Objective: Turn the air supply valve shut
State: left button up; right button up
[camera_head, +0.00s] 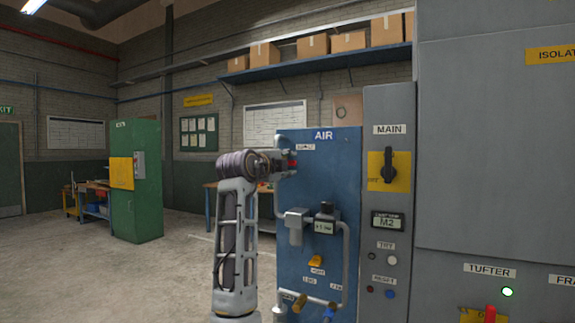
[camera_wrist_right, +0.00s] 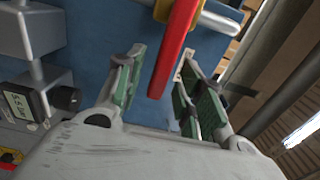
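The air supply valve has a red lever handle (camera_head: 292,164) near the top of the blue AIR panel (camera_head: 330,180). In the right wrist view the handle (camera_wrist_right: 174,50) is long and runs from the top edge down to a free end between the fingers. My right gripper (camera_head: 277,163) is at the valve in the head view and partly hides it. In the wrist view its green-padded fingers (camera_wrist_right: 158,92) are open, one on each side of the handle's end, with visible gaps. My left gripper is not in view.
To the right stands a grey cabinet (camera_head: 490,140) with a MAIN rotary switch (camera_head: 388,166). A green cabinet (camera_head: 137,185) stands left; the floor between is clear.

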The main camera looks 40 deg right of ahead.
jog(key=v, duration=1)
jog(key=shift+a, duration=0.25)
jog(key=shift+s+f, duration=0.1)
jog(key=shift+f, duration=0.05)
